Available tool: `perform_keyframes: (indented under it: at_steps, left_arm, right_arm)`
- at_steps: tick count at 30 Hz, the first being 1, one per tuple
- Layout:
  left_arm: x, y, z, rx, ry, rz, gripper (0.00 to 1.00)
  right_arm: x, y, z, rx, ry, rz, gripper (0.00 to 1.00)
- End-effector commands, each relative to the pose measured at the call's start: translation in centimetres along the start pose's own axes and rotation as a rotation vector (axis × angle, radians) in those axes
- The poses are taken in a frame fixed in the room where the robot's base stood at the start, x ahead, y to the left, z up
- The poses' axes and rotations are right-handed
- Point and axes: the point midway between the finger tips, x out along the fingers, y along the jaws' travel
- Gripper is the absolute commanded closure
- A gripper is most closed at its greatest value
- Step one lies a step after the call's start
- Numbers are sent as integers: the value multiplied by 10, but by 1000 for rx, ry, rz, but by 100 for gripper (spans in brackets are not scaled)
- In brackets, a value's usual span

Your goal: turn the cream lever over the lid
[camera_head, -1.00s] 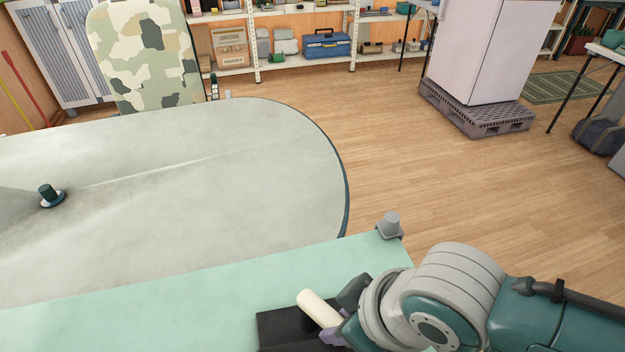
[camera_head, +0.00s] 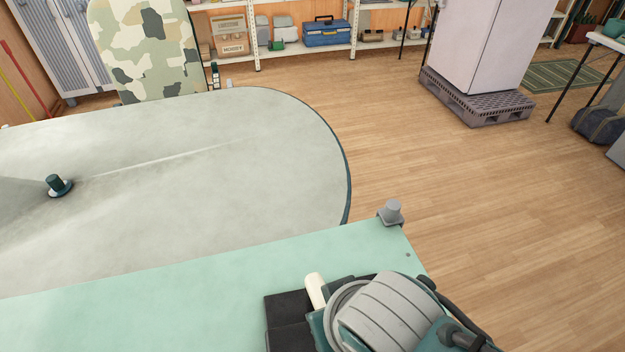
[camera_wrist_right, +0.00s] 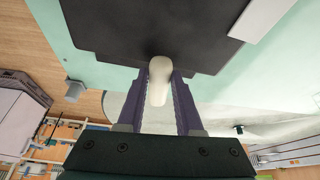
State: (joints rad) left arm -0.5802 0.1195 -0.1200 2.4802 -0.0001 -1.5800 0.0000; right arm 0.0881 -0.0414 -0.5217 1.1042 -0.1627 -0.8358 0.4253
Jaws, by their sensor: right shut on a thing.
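The cream lever (camera_head: 316,290) stands at the edge of a black boxy thing (camera_head: 284,308) near the bottom of the head view. In the right wrist view, the lever (camera_wrist_right: 158,78) lies between the two purple fingers of my right gripper (camera_wrist_right: 160,92), which is shut on it. A broad black panel (camera_wrist_right: 120,28), perhaps the lid, spreads beyond the fingertips there. In the head view my right wrist hides the fingers and much of the black thing. My left gripper is not in view.
The black thing sits on a mint green tabletop (camera_head: 180,300) with a grey clamp-like knob (camera_head: 391,211) at its corner. A large grey rounded surface (camera_head: 230,160) with a dark green peg (camera_head: 57,184) lies behind it. Wooden floor (camera_head: 470,210) is open at the right.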

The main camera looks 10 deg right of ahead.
Motion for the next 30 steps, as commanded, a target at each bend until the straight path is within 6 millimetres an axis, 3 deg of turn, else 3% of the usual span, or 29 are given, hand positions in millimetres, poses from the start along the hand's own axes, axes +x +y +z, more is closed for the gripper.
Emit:
perform_keyframes:
  at_steps: [8, 9, 16, 25, 30]
  left_arm:
    - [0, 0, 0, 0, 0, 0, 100]
    - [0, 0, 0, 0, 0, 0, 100]
    - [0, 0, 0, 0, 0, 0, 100]
    - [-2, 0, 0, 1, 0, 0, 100]
    - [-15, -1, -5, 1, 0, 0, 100]
  right_arm:
    - [0, -1, -1, 7, 2, -3, 100]
    - [0, -1, -1, 7, 2, -3, 61]
    - [0, 0, -1, 4, 1, -2, 35]
    - [-3, 0, 0, 3, 0, -1, 35]
    - [-26, 0, -2, 4, 1, -2, 35]
